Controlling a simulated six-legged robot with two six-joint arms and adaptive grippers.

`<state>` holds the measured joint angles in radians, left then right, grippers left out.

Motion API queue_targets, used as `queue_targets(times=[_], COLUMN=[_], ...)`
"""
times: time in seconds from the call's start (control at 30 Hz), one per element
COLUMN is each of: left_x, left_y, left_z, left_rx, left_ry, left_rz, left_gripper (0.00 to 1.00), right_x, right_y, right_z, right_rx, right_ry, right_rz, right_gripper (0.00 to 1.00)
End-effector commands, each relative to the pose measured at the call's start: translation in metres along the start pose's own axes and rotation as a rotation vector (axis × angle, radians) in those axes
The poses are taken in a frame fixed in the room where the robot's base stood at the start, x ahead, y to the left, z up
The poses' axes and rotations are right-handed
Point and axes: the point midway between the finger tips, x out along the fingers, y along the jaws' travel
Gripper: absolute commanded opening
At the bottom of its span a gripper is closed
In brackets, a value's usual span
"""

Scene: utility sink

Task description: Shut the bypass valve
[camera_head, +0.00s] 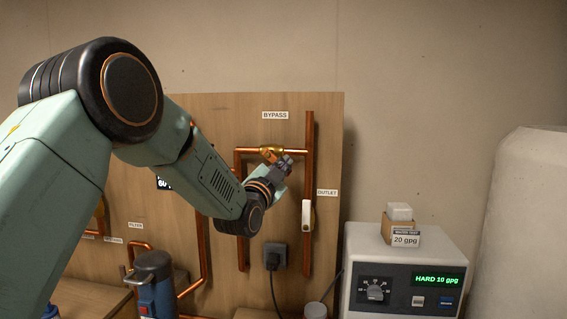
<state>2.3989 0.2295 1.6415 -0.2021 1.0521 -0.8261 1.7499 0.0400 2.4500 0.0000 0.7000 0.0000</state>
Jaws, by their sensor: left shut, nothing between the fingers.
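The bypass valve (292,150) is a brass fitting on the horizontal copper pipe below the BYPASS label (275,115). An orange piece that looks like its lever (268,156) shows just below the fitting, slanting down to the right. My left gripper (286,160) is shut and empty, with its tips right beside the lever and just under the pipe. I cannot tell whether they touch the lever. The gripper and wrist hide part of the lever and the area below it. My right gripper is not in view.
Copper pipes run over the wooden panel (327,130). A white-handled outlet valve (307,216) is on the right pipe. A plugged socket (274,256) sits below. A control unit (400,262) reading "HARD 10 gpg" stands right, with a small box (399,227) on it. A blue-grey canister (155,280) stands lower left.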

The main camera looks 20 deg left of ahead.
Motion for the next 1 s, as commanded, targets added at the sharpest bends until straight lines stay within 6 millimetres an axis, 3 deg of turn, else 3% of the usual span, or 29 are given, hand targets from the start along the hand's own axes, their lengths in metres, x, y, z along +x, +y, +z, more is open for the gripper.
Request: queue_targets(times=[0.7, 1.0], left_x=[-0.012, -0.015], left_y=[0.001, -0.001], left_z=[0.029, 0.036], left_rx=[0.604, 0.683], left_ry=[0.0, 0.0], left_rz=[0.211, 0.239], left_gripper=[0.0, 0.0], right_x=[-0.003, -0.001], right_y=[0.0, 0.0], right_z=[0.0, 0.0], right_rx=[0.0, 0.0], right_ry=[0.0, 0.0], right_rz=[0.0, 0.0], right_gripper=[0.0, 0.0])
